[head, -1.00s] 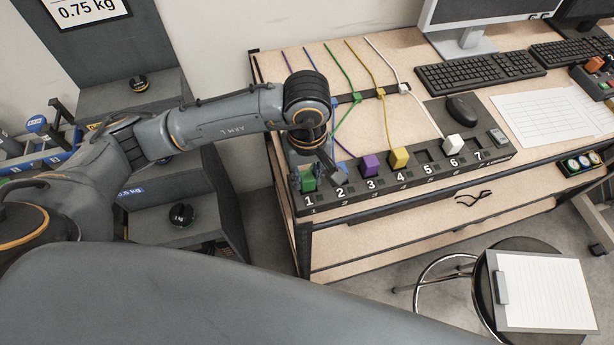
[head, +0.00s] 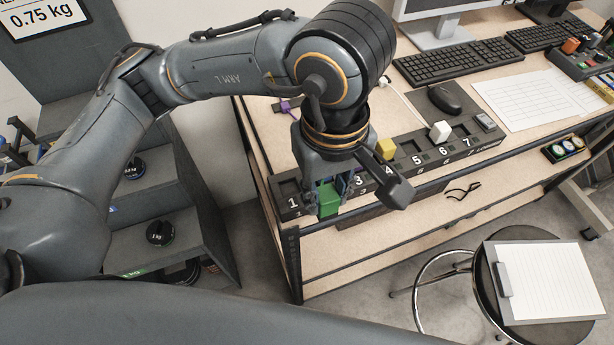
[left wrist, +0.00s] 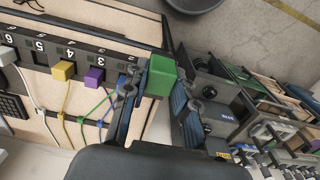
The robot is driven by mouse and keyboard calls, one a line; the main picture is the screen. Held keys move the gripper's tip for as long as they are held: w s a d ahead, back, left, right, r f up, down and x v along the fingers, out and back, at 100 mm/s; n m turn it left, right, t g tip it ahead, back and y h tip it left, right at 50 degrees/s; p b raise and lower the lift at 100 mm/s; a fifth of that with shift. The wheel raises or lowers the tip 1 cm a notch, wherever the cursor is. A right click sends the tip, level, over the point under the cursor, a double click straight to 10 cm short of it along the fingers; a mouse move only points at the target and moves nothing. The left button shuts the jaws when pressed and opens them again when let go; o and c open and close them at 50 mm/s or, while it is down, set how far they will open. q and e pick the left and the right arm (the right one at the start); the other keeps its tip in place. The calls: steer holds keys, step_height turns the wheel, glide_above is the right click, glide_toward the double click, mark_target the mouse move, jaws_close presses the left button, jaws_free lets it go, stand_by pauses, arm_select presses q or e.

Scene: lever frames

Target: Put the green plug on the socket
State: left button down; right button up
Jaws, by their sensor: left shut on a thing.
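My left gripper (head: 332,190) is shut on the green plug (head: 328,200) and holds it near the front edge of the socket strip, around numbers 1 and 2. The green plug also shows between the fingers in the left wrist view (left wrist: 160,76). The dark socket strip (head: 487,142) is numbered 1 to 7; socket 1 (head: 289,187) looks empty. The yellow plug (head: 386,150) sits at 4 and the white plug (head: 440,131) at 6. The purple plug (left wrist: 94,76) shows at 3 in the left wrist view. My gripper hides socket 2 in the head view. My right gripper is out of view.
A mouse (head: 445,98), a keyboard (head: 437,68) and papers (head: 530,100) lie behind the strip. A stool with a clipboard (head: 548,280) stands in front. Grey shelves with weights (head: 160,233) stand left of the table.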

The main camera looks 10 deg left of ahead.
arm_select(q)
steer(key=shift+s+d+r, duration=0.45)
steer(key=shift+s+d, duration=0.05)
steer(key=shift+d, duration=0.05)
step_height(320, 180, up, 4)
steer(key=shift+s+d+f+p, duration=0.1)
steer(key=shift+s+f+p, duration=0.05)
steer(key=shift+f+p, duration=0.15)
stand_by(0.5)
